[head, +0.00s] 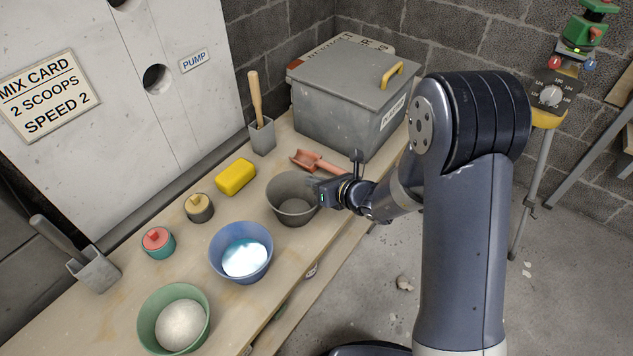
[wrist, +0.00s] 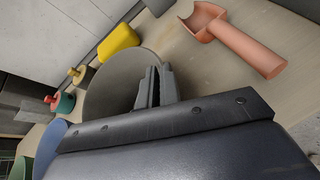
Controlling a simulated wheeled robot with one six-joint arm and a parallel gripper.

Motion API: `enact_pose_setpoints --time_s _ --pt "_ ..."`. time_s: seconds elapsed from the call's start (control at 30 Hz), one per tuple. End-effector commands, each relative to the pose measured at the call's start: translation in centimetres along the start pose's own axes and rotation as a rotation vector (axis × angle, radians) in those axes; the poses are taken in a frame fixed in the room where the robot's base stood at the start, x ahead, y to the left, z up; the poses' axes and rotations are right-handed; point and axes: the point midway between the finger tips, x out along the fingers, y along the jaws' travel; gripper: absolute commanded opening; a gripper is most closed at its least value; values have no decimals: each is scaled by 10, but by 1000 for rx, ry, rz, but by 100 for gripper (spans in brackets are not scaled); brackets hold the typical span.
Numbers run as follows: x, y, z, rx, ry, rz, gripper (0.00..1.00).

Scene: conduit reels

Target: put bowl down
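The grey bowl (head: 281,206) is upright at the right part of the bench, near its front edge, and looks empty. It also shows in the wrist view (wrist: 110,85). My gripper (head: 316,190) is at the bowl's right rim. In the wrist view its two fingers (wrist: 157,85) are close together with the rim between them, shut on it. The fingertips are partly hidden in the head view. I cannot tell whether the bowl's base touches the bench or is slightly above it.
The bench (head: 117,296) also holds a blue bowl (head: 227,268), a green bowl (head: 152,335), a yellow block (head: 236,177), two lidded pots, and a red scoop (head: 318,162) behind my gripper. A large grey bin (head: 340,112) stands at the far end.

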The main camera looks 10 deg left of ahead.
Motion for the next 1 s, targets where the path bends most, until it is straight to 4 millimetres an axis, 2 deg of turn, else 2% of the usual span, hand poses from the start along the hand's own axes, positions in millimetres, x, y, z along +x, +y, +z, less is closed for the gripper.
enact_pose_setpoints --time_s 0.1,0.13,0.37,0.73,0.87,1.0 --pt "2 -1 -4 0 -1 0 0" --pt "1 -1 -3 0 0 0 6" --pt "1 -1 -3 0 1 0 25" --pt "-1 1 2 0 1 0 26" --pt "-23 -1 2 2 0 -4 26" --pt "-55 0 2 1 -1 -4 26"
